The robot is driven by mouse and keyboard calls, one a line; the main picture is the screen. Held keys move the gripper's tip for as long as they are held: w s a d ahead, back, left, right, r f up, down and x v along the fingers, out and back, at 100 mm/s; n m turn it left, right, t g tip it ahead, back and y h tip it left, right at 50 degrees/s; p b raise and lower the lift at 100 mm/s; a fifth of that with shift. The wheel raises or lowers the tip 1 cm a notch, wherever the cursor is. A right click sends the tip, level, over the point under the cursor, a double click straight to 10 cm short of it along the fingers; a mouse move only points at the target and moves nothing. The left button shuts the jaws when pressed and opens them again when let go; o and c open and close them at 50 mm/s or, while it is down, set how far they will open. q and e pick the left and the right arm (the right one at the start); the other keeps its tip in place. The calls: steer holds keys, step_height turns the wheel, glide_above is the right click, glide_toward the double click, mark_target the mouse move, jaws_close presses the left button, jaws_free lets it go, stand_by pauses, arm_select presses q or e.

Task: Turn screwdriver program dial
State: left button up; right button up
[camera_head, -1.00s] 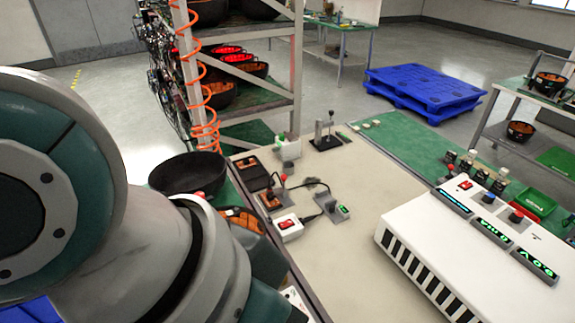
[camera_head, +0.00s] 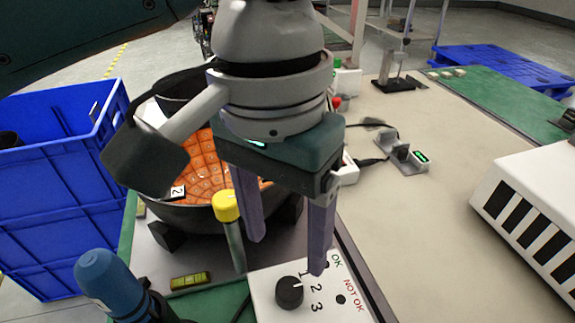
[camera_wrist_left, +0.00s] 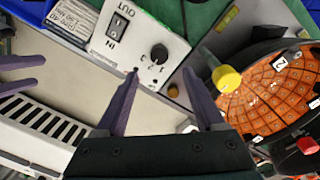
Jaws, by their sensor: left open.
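The black program dial (camera_head: 289,292) sits on a white control panel (camera_head: 263,309) marked 1, 2, 3, OK and NOT OK. The dial also shows in the left wrist view (camera_wrist_left: 158,53). My left gripper (camera_head: 288,256) is open and empty, fingers pointing down, just above the dial. In the wrist view its two fingertips (camera_wrist_left: 160,72) are apart, with the dial beyond the gap; I see no contact. Two purple bars at the left edge of the wrist view look like my right gripper (camera_wrist_left: 40,74), only partly in view. A blue-handled tool (camera_head: 105,275) stands at the lower left.
A black bowl-shaped part with an orange grid (camera_head: 202,175) and a yellow-topped post (camera_head: 227,207) stand close left of my gripper. A blue crate (camera_head: 50,190) is further left. A white instrument box (camera_head: 530,210) is at right. The beige tabletop between is mostly clear.

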mark_target(289, 287)
arm_select(q)
steer(key=f, duration=0.4)
steer(key=f+b, duration=0.1)
steer(key=f, duration=0.3)
steer(key=shift+s+d+f, duration=0.1)
steer(key=shift+s+d, duration=0.1)
steer(key=shift+c, duration=0.3)
jaws_close()
